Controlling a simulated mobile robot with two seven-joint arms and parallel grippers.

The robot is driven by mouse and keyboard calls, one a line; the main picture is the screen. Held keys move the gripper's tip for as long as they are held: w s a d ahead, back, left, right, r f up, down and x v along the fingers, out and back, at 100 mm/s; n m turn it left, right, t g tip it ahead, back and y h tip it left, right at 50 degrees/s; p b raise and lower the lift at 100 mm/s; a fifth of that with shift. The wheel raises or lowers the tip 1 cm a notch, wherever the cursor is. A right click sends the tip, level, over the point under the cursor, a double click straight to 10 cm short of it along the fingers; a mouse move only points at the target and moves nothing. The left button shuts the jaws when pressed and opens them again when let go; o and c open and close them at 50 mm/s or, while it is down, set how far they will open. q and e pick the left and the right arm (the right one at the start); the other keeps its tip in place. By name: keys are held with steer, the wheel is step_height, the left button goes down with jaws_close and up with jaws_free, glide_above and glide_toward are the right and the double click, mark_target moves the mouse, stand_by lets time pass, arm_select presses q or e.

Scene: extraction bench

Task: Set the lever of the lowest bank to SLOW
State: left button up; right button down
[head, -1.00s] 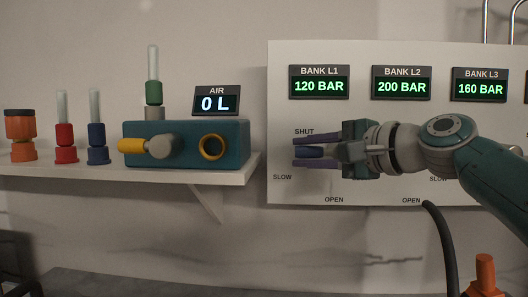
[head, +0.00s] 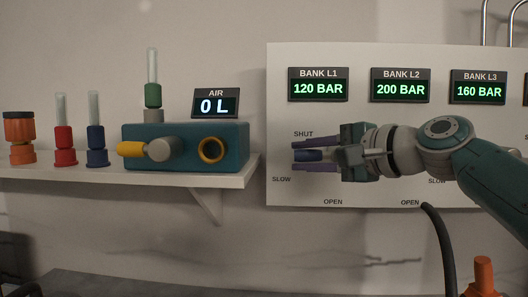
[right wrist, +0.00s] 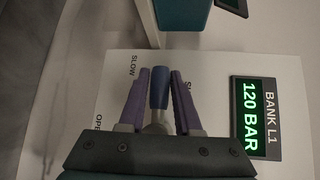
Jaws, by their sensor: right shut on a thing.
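The bank L1 display (head: 318,89) reads 120 BAR, the lowest of the readings I can make out. Its lever has a blue handle (head: 308,155) that points left in the head view, between the SHUT mark above and the SLOW mark (head: 281,179) below. My right gripper (head: 296,156) is shut on this handle, one purple finger above and one below. In the right wrist view the blue handle (right wrist: 159,88) stands between the two fingers (right wrist: 160,82). The lever's pivot is hidden by my gripper in the head view. My left gripper is not in view.
Bank L2 (head: 401,88) reads 200 BAR and bank L3 (head: 479,89) 160 BAR; a further display is cut off at the right. My arm covers their levers. A shelf (head: 225,178) with a teal block (head: 226,136) stands left. A dark hose (head: 440,235) hangs below.

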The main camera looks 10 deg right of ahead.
steer(key=n+g+h+p, duration=0.1)
steer(key=p, duration=0.2)
steer(key=f+n+g+p, duration=0.1)
steer(key=p, duration=0.2)
steer(key=shift+d+f+h, duration=0.15)
steer(key=shift+d+h, duration=0.05)
steer(key=shift+h, duration=0.2)
steer(key=shift+s+d+f+n+h+p, duration=0.1)
steer(key=shift+f+n+h+p, duration=0.2)
steer(key=shift+f+h+p, duration=0.35)
steer(key=shift+d+g+p, duration=0.1)
steer(key=shift+g+p, duration=0.3)
steer(key=shift+f, duration=0.1)
steer(key=c, duration=0.6)
jaws_free()
